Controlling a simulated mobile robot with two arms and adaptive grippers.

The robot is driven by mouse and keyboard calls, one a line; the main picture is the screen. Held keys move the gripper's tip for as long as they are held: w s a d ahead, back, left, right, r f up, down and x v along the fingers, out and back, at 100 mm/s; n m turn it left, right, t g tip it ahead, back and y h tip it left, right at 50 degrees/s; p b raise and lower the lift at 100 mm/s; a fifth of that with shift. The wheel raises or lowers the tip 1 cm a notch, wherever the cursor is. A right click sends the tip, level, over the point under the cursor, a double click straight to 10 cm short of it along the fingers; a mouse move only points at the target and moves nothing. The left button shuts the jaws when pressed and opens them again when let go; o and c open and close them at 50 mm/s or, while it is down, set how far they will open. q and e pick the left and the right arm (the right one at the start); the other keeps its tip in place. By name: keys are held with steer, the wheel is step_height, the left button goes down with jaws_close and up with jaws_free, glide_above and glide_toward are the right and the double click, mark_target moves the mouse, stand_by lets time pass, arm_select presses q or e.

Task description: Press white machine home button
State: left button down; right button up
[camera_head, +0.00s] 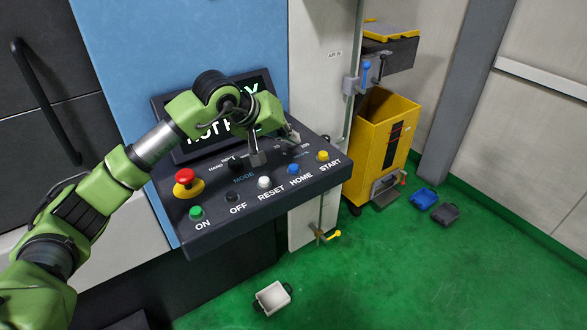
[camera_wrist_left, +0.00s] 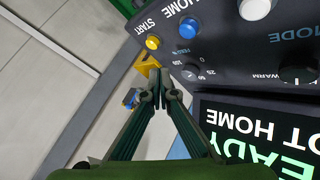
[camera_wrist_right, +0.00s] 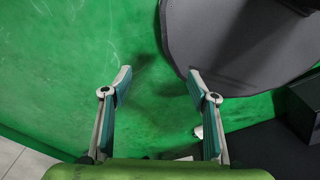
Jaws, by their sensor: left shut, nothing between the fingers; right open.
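The blue HOME button (camera_head: 293,169) sits on the sloped dark control panel (camera_head: 215,232), between the white RESET button (camera_head: 264,182) and the yellow START button (camera_head: 322,156). The blue button also shows in the left wrist view (camera_wrist_left: 190,28). My left gripper (camera_head: 296,138) is over the panel's back right part, behind the blue button. In the left wrist view its shut, empty fingertips (camera_wrist_left: 160,76) are beside the feed dial (camera_wrist_left: 191,72), apart from the blue button. My right gripper (camera_wrist_right: 160,82) is open and empty above the green floor.
A red emergency button (camera_head: 185,176), a green ON button (camera_head: 196,212) and a black OFF button (camera_head: 232,196) are on the panel's left. The screen (camera_wrist_left: 262,135) behind reads "NOT HOME". A yellow bin (camera_head: 370,150) stands right. A dark rounded slab (camera_wrist_right: 240,45) is near my right gripper.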

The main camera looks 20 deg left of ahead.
arm_select(q)
steer(key=b, duration=0.2)
glide_above(291, 167)
step_height(291, 167, down, 4)
steer(key=shift+f, duration=0.25)
steer(key=shift+f+b, duration=0.45)
steer(key=shift+b, duration=0.15)
arm_select(e)
steer(key=f, duration=0.1)
steer(key=s+f, duration=0.2)
steer(key=shift+d+f, duration=0.1)
steer(key=shift+f, duration=0.25)
steer(key=shift+w+a, duration=0.2)
steer(key=shift+w, duration=0.1)
arm_select(q)
steer(key=shift+f, duration=0.1)
arm_select(e)
steer(key=shift+f, duration=0.1)
arm_select(q)
steer(key=shift+f+b, duration=0.35)
steer(key=shift+b, duration=0.3)
arm_select(e)
steer(key=shift+f, duration=0.55)
